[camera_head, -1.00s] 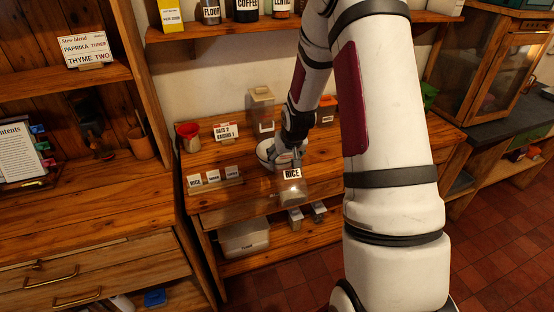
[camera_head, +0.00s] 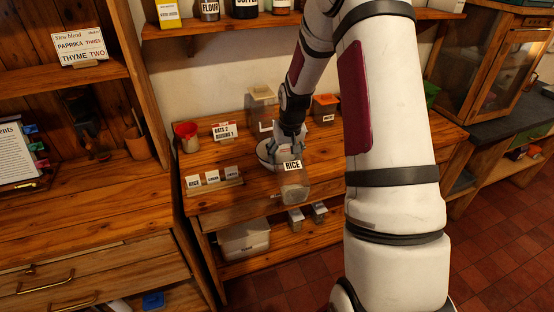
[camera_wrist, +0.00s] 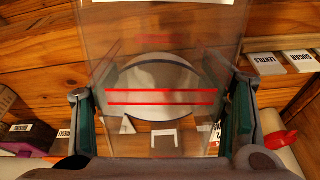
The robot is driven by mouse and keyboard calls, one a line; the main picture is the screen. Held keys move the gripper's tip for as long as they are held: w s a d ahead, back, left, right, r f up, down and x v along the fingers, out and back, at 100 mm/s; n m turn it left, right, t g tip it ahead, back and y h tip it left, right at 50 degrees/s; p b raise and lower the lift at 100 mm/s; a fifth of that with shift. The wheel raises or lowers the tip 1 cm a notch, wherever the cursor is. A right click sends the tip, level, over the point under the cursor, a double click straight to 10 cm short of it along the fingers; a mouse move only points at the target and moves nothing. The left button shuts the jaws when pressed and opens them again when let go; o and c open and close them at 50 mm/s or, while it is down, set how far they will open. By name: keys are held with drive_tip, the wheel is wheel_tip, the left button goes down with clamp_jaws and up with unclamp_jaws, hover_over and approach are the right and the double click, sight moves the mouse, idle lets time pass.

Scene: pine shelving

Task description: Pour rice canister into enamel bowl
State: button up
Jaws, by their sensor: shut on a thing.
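The rice canister (camera_head: 294,185) is a clear box with a white RICE label. In the head view it is in my gripper (camera_head: 280,155), at the front edge of the shelf top. In the wrist view it fills the middle between my two fingers (camera_wrist: 162,115), with red lines across it. My gripper is shut on it. The white enamel bowl (camera_head: 264,155) with a dark rim stands on the shelf top behind the canister, partly hidden by my gripper. Through the clear canister, the bowl also shows in the wrist view (camera_wrist: 155,80). I cannot make out rice inside.
A red-topped jar (camera_head: 188,137) and small label cards (camera_head: 212,178) stand left of the bowl. A tan-lidded canister (camera_head: 262,105) and an orange-topped box (camera_head: 326,107) stand behind. A lidded bin (camera_head: 244,240) and small tins (camera_head: 296,220) sit on the lower shelf.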

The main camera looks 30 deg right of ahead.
drive_tip(key=shift+r, duration=0.1)
idle(0.3)
drive_tip(key=shift+w+d+r+g+b, duration=0.15)
drive_tip(key=shift+w+r+g+b, duration=0.1)
drive_tip(key=shift+w+g+b, duration=0.25)
drive_tip(key=shift+s+r+y, duration=0.15)
drive_tip(key=shift+y, duration=0.15)
drive_tip(key=shift+w+d+r+g+b, duration=0.15)
drive_tip(key=shift+w+g+b, duration=0.25)
drive_tip(key=shift+g+b, duration=0.45)
drive_tip(key=shift+r, duration=0.2)
drive_tip(key=shift+w+g+y+b, duration=0.15)
drive_tip(key=shift+g+y+b, duration=0.15)
drive_tip(key=shift+b, duration=0.3)
drive_tip(key=shift+w+d+r+g+b, duration=0.15)
drive_tip(key=shift+w+g+b, duration=0.1)
drive_tip(key=shift+b, duration=0.3)
drive_tip(key=shift+s+r, duration=0.1)
